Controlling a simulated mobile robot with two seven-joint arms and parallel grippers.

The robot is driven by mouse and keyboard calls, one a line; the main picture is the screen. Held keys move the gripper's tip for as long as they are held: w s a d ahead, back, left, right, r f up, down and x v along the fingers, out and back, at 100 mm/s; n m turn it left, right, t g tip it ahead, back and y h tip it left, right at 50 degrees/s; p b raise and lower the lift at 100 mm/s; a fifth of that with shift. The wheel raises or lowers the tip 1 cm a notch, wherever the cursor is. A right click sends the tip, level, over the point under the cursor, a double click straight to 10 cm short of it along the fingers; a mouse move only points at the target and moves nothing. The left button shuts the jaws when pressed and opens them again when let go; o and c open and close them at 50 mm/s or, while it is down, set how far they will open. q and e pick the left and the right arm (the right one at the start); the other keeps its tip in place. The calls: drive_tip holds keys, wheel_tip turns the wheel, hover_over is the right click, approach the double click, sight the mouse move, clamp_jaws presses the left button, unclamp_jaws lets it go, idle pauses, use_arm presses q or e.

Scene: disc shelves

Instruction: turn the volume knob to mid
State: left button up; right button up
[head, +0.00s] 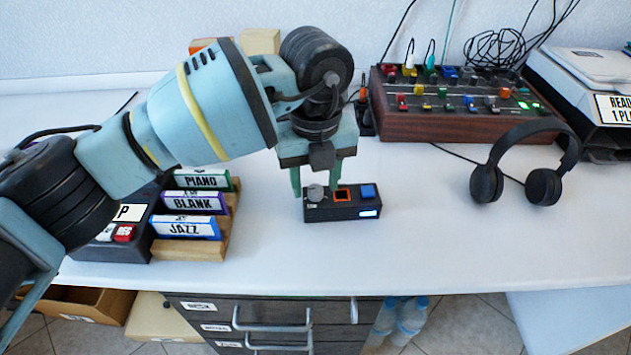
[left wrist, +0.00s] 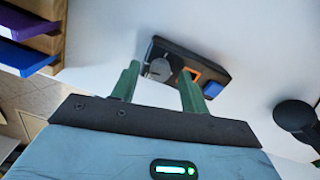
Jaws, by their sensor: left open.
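A small black box (head: 342,212) stands on the white table in the middle of the head view. On its top are a grey round knob (head: 316,192), an orange-edged square (head: 343,195) and a blue button (head: 368,191); a lit display is on its front. My left gripper (head: 324,190) points down above the box's knob end, its green fingers apart. In the left wrist view the knob (left wrist: 160,69) shows between the two fingers (left wrist: 160,85), with no clear contact. The knob's pointer is too small to read. My right gripper is not in view.
Labelled cases in a wooden rack (head: 223,225) stand to the left. A mixer with coloured knobs (head: 440,122) is at the back, with black headphones (head: 528,160) to the right. The table right of the box is clear. Drawers (head: 270,320) are below the front edge.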

use_arm(q)
drive_tip(key=shift+f, duration=0.35)
drive_tip(key=shift+c, duration=0.2)
clamp_jaws()
